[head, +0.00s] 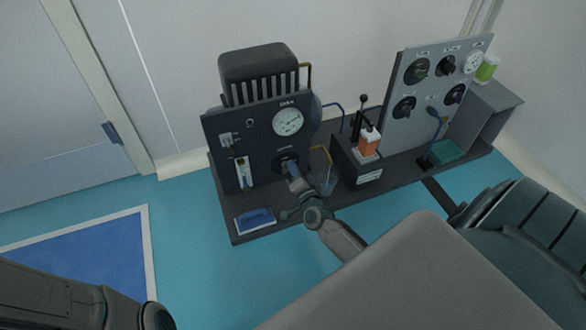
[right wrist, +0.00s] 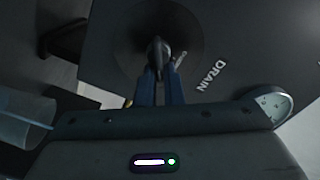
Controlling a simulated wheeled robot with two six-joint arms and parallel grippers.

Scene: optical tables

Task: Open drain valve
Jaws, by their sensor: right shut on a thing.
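The drain valve is a dark knob on a round black dial (head: 280,160) low on the front of a dark panel. In the right wrist view the knob (right wrist: 157,50) stands on its dial beside the word DRAIN. My right gripper (head: 291,168) is at this knob, its blue fingers (right wrist: 160,80) closed on either side of it. The fingers and wrist hide part of the dial in the head view. My left gripper is not in view; only part of my left arm shows at the bottom left.
The dark panel (head: 222,135) carries a gauge (head: 288,122) above the knob. A clear cup (head: 327,182) stands close right of my right wrist. A blue tray (head: 255,218) lies at the front left. A black box with an orange bottle (head: 368,141) and a grey knob panel (head: 427,85) stand right.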

